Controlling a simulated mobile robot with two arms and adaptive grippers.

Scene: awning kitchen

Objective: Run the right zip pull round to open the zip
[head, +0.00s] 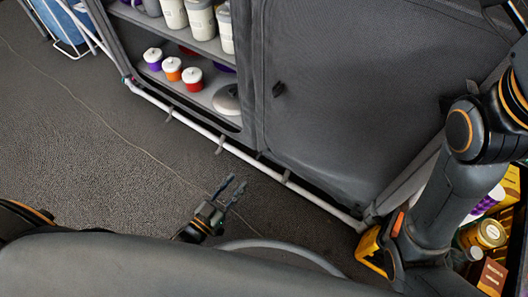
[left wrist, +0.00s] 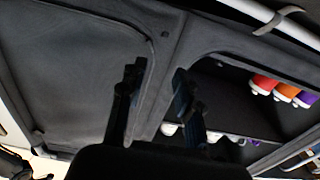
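The right front panel (head: 375,85) of the grey fabric cupboard is closed, with a curved seam round its edge. A small dark tab (head: 278,89), which looks like the zip pull, hangs near the panel's left edge. My left gripper (head: 236,190) is low in front of the cupboard, apart from it and from the tab. Its fingers are spread with nothing between them; this also shows in the left wrist view (left wrist: 157,90). In that view the closed panel (left wrist: 65,70) is at left. My right arm is at the right, but its gripper does not show.
The cupboard's left bay is open, with jars (head: 193,77) on its shelves (head: 215,92). A white tube frame (head: 240,147) runs along its bottom. Boxes and tins (head: 490,234) stand at the right. The carpet floor (head: 80,135) at left is clear apart from a thin line.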

